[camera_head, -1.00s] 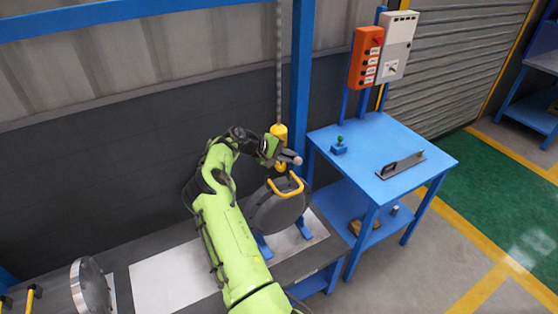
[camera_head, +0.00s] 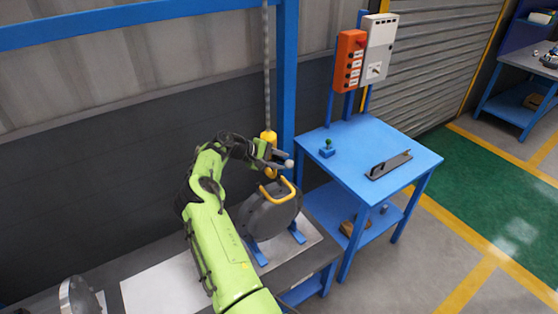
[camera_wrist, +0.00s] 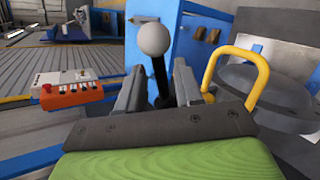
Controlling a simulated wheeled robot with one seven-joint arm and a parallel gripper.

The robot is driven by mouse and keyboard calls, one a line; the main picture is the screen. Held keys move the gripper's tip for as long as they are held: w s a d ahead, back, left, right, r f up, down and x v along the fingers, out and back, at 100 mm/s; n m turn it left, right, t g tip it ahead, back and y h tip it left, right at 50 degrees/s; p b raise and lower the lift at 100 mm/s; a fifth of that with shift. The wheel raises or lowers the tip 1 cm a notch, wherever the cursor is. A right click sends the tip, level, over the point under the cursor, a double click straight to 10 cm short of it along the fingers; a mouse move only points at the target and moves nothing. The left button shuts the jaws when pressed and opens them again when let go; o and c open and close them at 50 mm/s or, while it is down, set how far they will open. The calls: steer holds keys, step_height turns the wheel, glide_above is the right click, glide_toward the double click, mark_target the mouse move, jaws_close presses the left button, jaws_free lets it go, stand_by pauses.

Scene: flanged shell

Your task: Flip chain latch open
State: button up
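A yellow hoist block (camera_head: 268,139) hangs on a chain (camera_head: 266,70) beside the blue post. Below it stands a dark grey round flanged shell (camera_head: 270,214) with a yellow handle (camera_head: 288,188); the handle also shows in the wrist view (camera_wrist: 236,52), right of my fingers. My gripper (camera_head: 276,157) is at the hoist block, above the shell. In the wrist view my two grey fingers (camera_wrist: 158,88) stand apart on either side of a black rod (camera_wrist: 161,78) topped by a grey ball (camera_wrist: 153,38). Some gap shows beside the rod. I cannot make out a chain latch clearly.
A metal disc (camera_head: 78,296) is at lower left.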

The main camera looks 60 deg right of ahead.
steer(key=b+v, duration=0.1)
steer(key=v, duration=1.4)
steer(key=shift+w+a+r, duration=0.15)
steer(key=shift+a+r, duration=0.05)
steer(key=shift+a, duration=0.05)
